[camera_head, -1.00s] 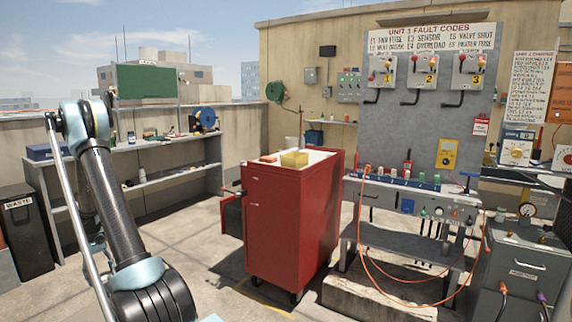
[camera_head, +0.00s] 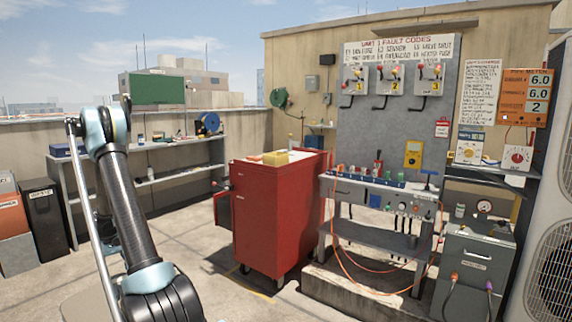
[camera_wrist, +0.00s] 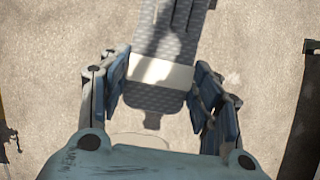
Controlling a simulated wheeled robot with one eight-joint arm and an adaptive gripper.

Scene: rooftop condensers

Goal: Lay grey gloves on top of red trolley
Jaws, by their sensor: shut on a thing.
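The grey gloves (camera_wrist: 168,42) show in the wrist view as a grey patterned shape with a pale band across it. They lie between the fingers of my gripper (camera_wrist: 163,85), which is shut on them. Pale concrete floor is behind them. The red trolley (camera_head: 270,222) stands in the middle of the head view, apart from my arm and to its right. A yellow box (camera_head: 276,158) and a small orange item (camera_head: 251,158) sit on its top (camera_head: 290,171). My gripper is out of sight in the head view.
A grey workbench (camera_head: 385,208) with an orange hose stands right of the trolley, on a concrete plinth. A grey cabinet (camera_head: 474,275) and condenser unit (camera_head: 552,230) are farther right. Shelving (camera_head: 180,172) and a waste bin (camera_head: 46,215) are at left. Floor before the trolley is clear.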

